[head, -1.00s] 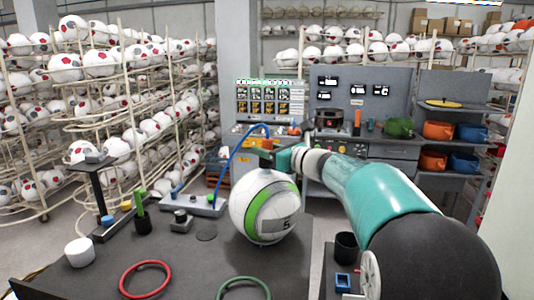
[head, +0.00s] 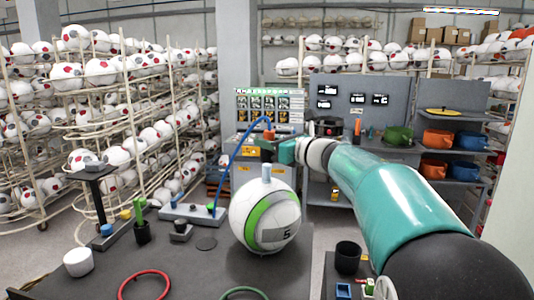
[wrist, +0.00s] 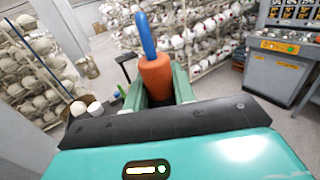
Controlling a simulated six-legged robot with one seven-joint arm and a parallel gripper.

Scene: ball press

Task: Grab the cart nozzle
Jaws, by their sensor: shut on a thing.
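The orange nozzle (head: 268,134) with its blue hose (head: 228,163) hangs above the white and green ball (head: 266,218). My gripper (head: 279,147) is shut on the nozzle. In the wrist view, the orange nozzle (wrist: 155,76) sits between my green fingers, with the blue hose rising from its top. The hose arcs down to a grey unit with blue parts (head: 190,212) on the table. A pale blue-grey cylinder (head: 267,171) stands on top of the ball, below the nozzle and apart from it. The nozzle's lower end is partly hidden by my gripper.
The dark table (head: 195,265) carries a red ring (head: 144,284), a white cup (head: 78,262) and a green-topped holder (head: 141,225). A black cup (head: 348,256) is at right. Racks of balls stand left; a console (head: 358,108) stands behind.

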